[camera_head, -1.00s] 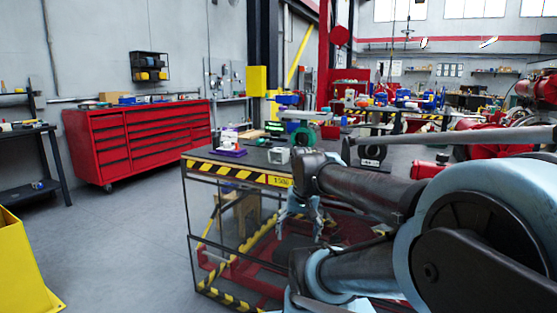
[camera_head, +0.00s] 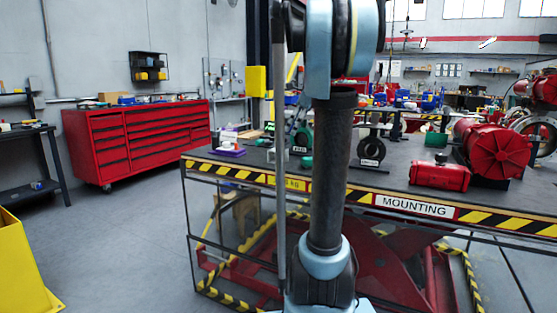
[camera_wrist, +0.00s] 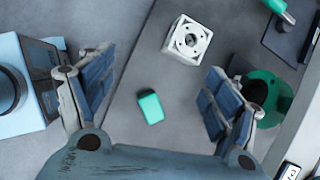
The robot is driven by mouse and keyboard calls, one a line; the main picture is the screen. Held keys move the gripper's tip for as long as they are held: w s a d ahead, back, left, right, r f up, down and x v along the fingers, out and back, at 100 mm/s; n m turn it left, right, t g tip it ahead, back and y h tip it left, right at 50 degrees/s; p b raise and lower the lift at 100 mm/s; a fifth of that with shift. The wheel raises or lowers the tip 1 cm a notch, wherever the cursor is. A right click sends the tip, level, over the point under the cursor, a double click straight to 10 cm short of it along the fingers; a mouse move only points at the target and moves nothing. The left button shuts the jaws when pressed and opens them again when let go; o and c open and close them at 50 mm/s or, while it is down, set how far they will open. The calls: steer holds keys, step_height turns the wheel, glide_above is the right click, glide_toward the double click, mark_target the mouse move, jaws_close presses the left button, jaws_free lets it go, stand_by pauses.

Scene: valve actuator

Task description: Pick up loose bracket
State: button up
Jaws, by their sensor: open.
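A white square block with a round opening (camera_wrist: 187,40), which looks like the loose bracket, lies on the grey table top in the wrist view, ahead of my gripper. My gripper (camera_wrist: 160,68) is open, with its blue-padded fingers spread on both sides of the picture and nothing held between them. The block lies beyond the fingertips, nearer the right finger, and does not appear touched. In the head view my upright arm hides my gripper, and the block is mostly hidden there.
A small green block (camera_wrist: 150,107) shows between the fingers. A round green part (camera_wrist: 268,92) is close to the right finger. The work table (camera_head: 395,182) also bears a red cylinder (camera_head: 440,176), a red motor-like unit (camera_head: 492,148) and a purple item (camera_head: 229,151).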

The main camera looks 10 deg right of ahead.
steer(key=w+d+r+m, duration=0.2)
steer(key=w+m, duration=0.1)
steer(key=w, duration=0.1)
glide_toward(272, 160)
steer(key=x, duration=0.4)
steer(key=shift+w+d+f, duration=0.1)
steer(key=shift+d+f, duration=0.05)
steer(key=shift+f, duration=0.2)
steer(key=c, duration=1.5)
